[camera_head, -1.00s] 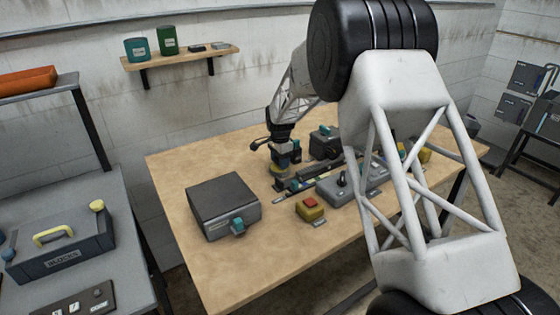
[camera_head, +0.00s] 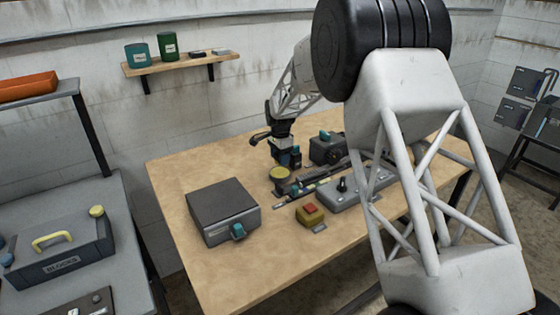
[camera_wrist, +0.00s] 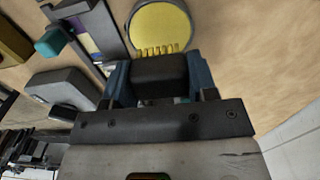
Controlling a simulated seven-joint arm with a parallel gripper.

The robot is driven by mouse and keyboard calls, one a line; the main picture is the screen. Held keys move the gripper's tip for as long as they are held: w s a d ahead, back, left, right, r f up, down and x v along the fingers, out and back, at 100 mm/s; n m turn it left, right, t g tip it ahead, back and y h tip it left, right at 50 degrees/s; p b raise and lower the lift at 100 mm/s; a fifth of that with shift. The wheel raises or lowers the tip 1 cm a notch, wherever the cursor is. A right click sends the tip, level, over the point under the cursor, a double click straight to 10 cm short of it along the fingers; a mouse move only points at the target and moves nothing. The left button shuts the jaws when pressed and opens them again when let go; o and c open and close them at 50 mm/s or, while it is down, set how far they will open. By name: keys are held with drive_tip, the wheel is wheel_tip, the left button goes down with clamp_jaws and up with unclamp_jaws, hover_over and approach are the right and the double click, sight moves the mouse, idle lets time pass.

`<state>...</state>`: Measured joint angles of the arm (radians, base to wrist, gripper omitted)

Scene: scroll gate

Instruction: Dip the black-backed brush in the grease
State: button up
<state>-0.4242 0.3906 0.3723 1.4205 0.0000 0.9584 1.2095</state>
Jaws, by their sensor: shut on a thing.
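The grease is a yellow round surface (camera_wrist: 160,20) in a dark-rimmed tin, at the top of the wrist view. The tin (camera_head: 280,174) stands on the table in the head view, just in front of my gripper (camera_head: 287,158). My gripper (camera_wrist: 158,82) is shut on the black-backed brush (camera_wrist: 158,70), with a blue finger on each side of its black back. The brush's yellow bristles (camera_wrist: 158,50) point toward the tin and overlap its near edge in the wrist view. I cannot tell whether they touch the grease.
A grey box with a teal handle (camera_head: 222,208) stands at the left of the table. A yellow block with a red button (camera_head: 310,214), a grey lever box (camera_head: 345,190) and a dark box with a teal knob (camera_head: 326,149) stand right of the tin.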

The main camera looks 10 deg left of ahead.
drive_tip(key=shift+r, duration=1.3)
drive_tip(key=shift+d, duration=0.1)
drive_tip(key=d+r+n, duration=0.3)
drive_tip(key=d, duration=0.9)
drive_tip(key=d+r+n, duration=0.3)
drive_tip(key=d+r, duration=0.1)
drive_tip(key=d, duration=0.9)
drive_tip(key=d+r+n, duration=0.3)
drive_tip(key=d+r, duration=0.1)
drive_tip(key=d, duration=0.9)
drive_tip(key=shift+d, duration=0.2)
